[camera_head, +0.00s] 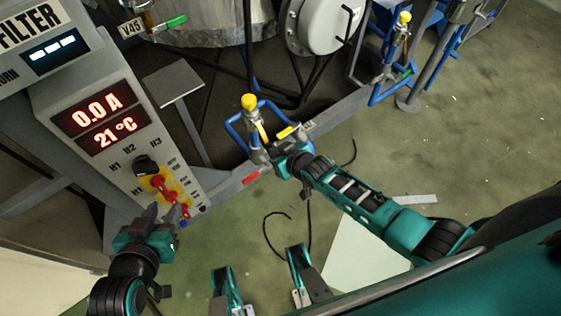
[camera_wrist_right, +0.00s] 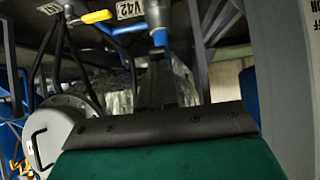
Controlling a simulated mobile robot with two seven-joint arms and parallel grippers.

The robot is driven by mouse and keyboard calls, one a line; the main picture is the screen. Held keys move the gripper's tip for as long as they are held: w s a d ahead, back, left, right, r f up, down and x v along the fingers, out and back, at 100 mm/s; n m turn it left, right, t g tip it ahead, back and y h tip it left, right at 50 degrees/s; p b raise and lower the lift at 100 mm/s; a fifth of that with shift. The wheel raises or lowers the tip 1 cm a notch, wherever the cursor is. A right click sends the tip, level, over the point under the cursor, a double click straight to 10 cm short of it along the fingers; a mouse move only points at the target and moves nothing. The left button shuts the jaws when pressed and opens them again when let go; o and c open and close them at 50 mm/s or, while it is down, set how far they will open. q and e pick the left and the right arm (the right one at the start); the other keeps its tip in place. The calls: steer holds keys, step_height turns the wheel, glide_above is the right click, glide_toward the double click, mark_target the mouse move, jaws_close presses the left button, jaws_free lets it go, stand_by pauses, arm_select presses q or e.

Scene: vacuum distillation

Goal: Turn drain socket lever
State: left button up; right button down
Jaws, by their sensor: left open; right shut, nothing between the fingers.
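A small yellow lever (camera_head: 290,131) sits on the valve fitting at the lower end of the blue pipework, beside a label. A yellow lever (camera_wrist_right: 97,16) also shows at the top left of the right wrist view, near a V42 tag (camera_wrist_right: 130,8). My right gripper (camera_head: 272,152) is shut and empty, close below the lever; contact cannot be told. In the right wrist view its fingers (camera_wrist_right: 158,52) point up at a blue pipe (camera_wrist_right: 155,20). My left gripper (camera_head: 170,212) is open in front of the control panel's lower knobs.
The control panel (camera_head: 110,120) with red displays, a red switch (camera_head: 162,185) and knobs stands at left. A yellow-topped valve (camera_head: 249,102) rises from the blue pipework. The steel vessel (camera_head: 205,30) is behind.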

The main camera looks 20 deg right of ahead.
arm_select(q)
steer(key=shift+w+d+f+b, duration=0.1)
steer(key=shift+d+f+b, duration=0.1)
steer(key=shift+f+b, duration=0.85)
arm_select(e)
steer(key=shift+f+x, duration=0.25)
steer(key=shift+x, duration=1.15)
steer(key=shift+s, duration=0.15)
arm_select(q)
steer(key=shift+r, duration=0.1)
arm_select(e)
steer(key=shift+s, duration=0.1)
